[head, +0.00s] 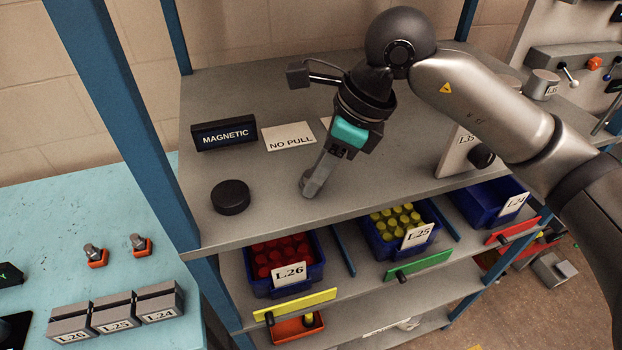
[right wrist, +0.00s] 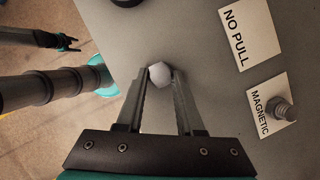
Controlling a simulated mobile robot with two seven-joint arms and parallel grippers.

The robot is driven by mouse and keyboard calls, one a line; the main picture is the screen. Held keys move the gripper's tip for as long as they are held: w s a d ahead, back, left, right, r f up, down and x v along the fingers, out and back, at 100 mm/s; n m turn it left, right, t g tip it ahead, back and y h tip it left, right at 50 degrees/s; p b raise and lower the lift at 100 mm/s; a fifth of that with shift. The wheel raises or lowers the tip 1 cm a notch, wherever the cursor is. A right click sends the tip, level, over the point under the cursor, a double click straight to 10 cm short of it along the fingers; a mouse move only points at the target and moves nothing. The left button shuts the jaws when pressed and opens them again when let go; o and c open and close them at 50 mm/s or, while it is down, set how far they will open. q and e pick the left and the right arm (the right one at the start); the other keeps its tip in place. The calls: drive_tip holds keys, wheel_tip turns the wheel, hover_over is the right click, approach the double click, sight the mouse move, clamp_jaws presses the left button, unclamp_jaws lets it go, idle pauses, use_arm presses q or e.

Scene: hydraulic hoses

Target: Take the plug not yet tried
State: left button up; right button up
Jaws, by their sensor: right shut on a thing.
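My right gripper (head: 312,187) is low over the grey upper shelf, pointing down. In the right wrist view its fingers (right wrist: 160,80) are shut on a small pale grey plug (right wrist: 160,73), of which only the rounded end shows. Another grey bolt-like plug (right wrist: 284,110) stands on the white card marked MAGNETIC (right wrist: 266,116). The white NO PULL card (head: 290,137) lies bare beside it. Two more grey plugs, one (head: 94,252) and another (head: 139,242), stand in orange holders on the teal bench. A dark forked shape in the right wrist view may be my left gripper; its state is unclear.
A black disc (head: 231,197) lies near the shelf's left front. Below are blue bins, L26 (head: 286,288) with red pieces and L25 (head: 381,248) with yellow ones. A blue post (head: 135,120) borders the shelf's left side.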

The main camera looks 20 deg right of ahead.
clamp_jaws()
drive_tip(key=shift+r, duration=0.15)
